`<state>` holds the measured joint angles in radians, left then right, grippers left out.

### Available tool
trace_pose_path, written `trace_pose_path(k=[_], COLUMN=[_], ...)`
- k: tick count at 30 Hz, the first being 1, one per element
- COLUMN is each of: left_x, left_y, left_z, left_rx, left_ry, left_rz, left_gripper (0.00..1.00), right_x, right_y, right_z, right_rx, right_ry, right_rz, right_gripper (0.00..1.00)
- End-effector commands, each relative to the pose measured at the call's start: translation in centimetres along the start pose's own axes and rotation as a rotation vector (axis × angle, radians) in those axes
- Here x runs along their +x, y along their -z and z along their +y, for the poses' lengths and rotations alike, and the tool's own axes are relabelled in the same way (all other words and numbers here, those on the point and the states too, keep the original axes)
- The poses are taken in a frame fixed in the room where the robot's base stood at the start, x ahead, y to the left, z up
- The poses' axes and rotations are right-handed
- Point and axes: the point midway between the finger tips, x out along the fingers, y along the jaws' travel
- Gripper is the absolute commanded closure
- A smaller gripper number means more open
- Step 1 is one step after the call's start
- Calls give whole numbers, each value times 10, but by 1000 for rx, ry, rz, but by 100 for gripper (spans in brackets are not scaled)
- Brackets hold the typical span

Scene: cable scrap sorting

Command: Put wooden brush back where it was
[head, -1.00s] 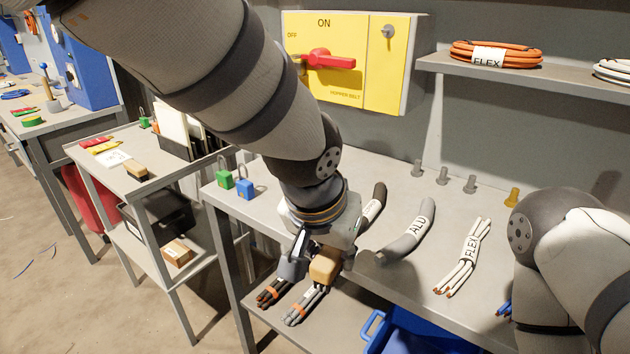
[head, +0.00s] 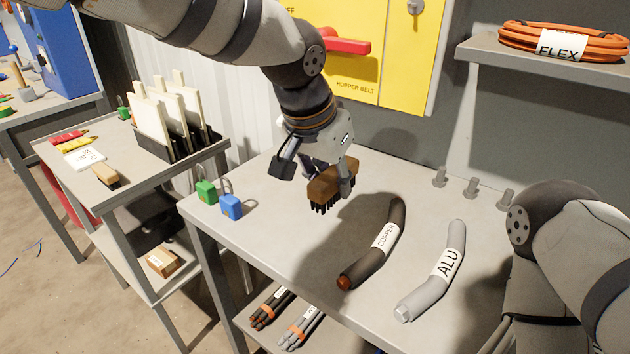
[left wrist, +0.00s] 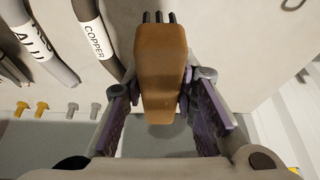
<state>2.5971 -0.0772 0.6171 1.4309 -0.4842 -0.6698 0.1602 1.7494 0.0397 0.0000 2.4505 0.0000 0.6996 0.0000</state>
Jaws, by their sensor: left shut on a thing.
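The wooden brush (head: 332,184) has a brown wooden back and dark bristles that point down. My left gripper (head: 318,176) is shut on it and holds it above the grey table, with its shadow on the tabletop below. In the left wrist view the brush (left wrist: 161,70) sits between the two fingers of the gripper (left wrist: 162,100), bristle tips showing at its far end. My right arm shows at the right edge of the head view, but its gripper is out of the picture.
A copper cable piece (head: 375,245) and an ALU piece (head: 436,270) lie on the table (head: 290,235). Green (head: 206,192) and blue (head: 230,207) padlocks stand at its left corner. Grey bolts (head: 471,188) stand at the back. A side cart (head: 130,190) is at the left.

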Motion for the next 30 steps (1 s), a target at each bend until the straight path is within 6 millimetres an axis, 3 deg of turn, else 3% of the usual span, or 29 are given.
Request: trace_pose_path(k=[1,3,11,15,25,26,28,30], left_x=[18,30,53,76,80,80,80,80], left_y=[-7,-9,-15,-25,-26,-26,-26,-26], left_z=[-8,-19,-40,-38,-38,-38,-38,-38], left_rx=[-1,-1,-1,3,3,3,3,3], left_ry=[-6,-6,-3,-1,0,0,0,0], left_rz=[-13,-9,-5,-5,-3,-3,-3,-3], left_gripper=[100,100,100,100,100,72,56,54], right_x=[4,6,10,10,10,10,10,10], right_y=[-2,-4,-6,-6,-6,-6,-6,-6], right_z=[0,0,0,0,0,0,0,0], right_rx=[0,0,0,1,0,0,0,0], right_ry=[0,-1,-1,-1,-1,-1,-1,-1], right_rz=[-12,-18,-29,-30,-29,-29,-29,-29], right_gripper=[60,60,60,60,60,60,60,60])
